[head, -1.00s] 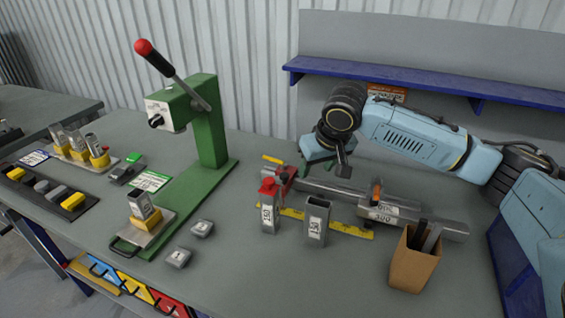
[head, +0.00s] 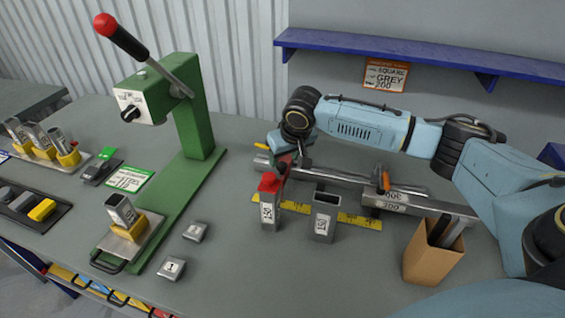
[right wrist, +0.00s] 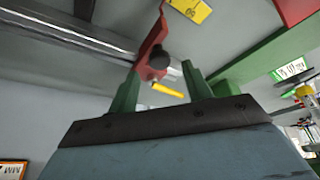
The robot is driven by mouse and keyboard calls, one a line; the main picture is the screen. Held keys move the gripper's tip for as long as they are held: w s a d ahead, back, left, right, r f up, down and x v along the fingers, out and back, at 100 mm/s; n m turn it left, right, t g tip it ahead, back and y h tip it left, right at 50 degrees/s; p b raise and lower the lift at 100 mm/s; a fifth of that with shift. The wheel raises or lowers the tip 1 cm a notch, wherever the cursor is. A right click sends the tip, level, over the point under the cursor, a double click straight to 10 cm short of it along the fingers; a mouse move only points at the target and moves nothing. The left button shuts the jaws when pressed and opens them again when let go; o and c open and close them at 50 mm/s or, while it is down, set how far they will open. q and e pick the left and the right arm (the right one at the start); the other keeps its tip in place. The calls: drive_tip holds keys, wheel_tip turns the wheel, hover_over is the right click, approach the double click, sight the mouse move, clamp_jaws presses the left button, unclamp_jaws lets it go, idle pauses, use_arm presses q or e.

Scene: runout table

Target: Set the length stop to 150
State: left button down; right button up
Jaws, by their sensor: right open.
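A grey rail (head: 340,178) lies across the table, with a yellow ruler strip (head: 360,221) along its front. A red stop piece (head: 284,165) sits near the rail's left end, partly hidden by my right gripper (head: 290,152). In the right wrist view my right gripper (right wrist: 162,85) is open, its green fingers apart. The red stop piece (right wrist: 150,45), with a dark knob (right wrist: 158,57) and a yellow pin (right wrist: 168,90), shows ahead of and between the fingers; contact cannot be told. A block marked 300 (head: 392,205) with an orange lever sits farther right on the rail. My left gripper is not in view.
A red-topped post (head: 268,208) and an open square tube (head: 324,222) stand close in front of the rail. A cardboard box (head: 430,262) with dark sticks is at right. A green lever press (head: 190,120) stands left. A blue shelf (head: 400,57) hangs behind.

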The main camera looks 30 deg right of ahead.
sight(282, 164)
drive_tip(key=shift+x, duration=1.15)
drive_tip(key=shift+w+f, duration=0.15)
drive_tip(key=shift+f, duration=0.35)
drive_tip(key=shift+c, duration=1)
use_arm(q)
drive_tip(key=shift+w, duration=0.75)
use_arm(e)
clamp_jaws()
